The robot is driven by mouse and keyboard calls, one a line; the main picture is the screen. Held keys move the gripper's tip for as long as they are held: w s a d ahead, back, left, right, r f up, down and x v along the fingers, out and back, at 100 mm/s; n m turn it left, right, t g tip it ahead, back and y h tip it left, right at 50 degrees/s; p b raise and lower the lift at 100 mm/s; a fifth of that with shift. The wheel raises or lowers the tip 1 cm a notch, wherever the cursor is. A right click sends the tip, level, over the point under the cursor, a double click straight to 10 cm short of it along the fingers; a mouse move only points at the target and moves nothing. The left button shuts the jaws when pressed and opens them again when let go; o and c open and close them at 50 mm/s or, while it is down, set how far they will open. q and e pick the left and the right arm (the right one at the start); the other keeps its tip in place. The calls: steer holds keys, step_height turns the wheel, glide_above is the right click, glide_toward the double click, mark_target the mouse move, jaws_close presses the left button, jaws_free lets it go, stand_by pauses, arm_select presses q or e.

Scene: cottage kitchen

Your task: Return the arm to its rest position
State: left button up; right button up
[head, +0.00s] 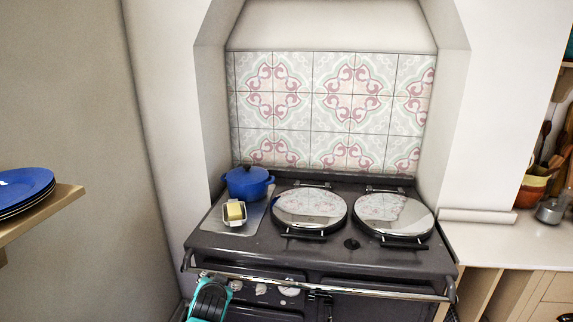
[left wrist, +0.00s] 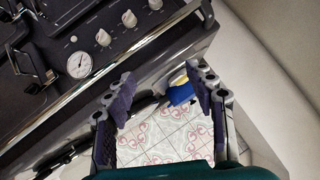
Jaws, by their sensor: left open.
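My left gripper (head: 204,277) is at the bottom of the head view, in front of the stove's left front, with its teal housing below. In the left wrist view my left gripper (left wrist: 162,82) has its two fingers spread wide apart with nothing held between them. The wrist picture is turned over, with the stove front at the top and the tiles at the bottom. My right gripper is in neither view.
The dark stove (head: 330,257) has a front rail (head: 330,285) close to my left gripper. A blue pot (head: 247,183) and a dish with yellow butter (head: 234,212) stand on its left. Blue plates (head: 22,190) lie on a shelf at left.

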arm_select(q)
steer(key=s+d+n+g+h, duration=0.1)
steer(key=s+d+g, duration=0.1)
steer(key=s, duration=1.1)
steer(key=s+d+n+g+h, duration=0.1)
steer(key=s+d+n, duration=0.1)
steer(key=s, duration=1.1)
steer(key=shift+d+f+g+h, duration=0.25)
steer(key=shift+d+g+h, duration=0.1)
steer(key=shift+g+h, duration=0.05)
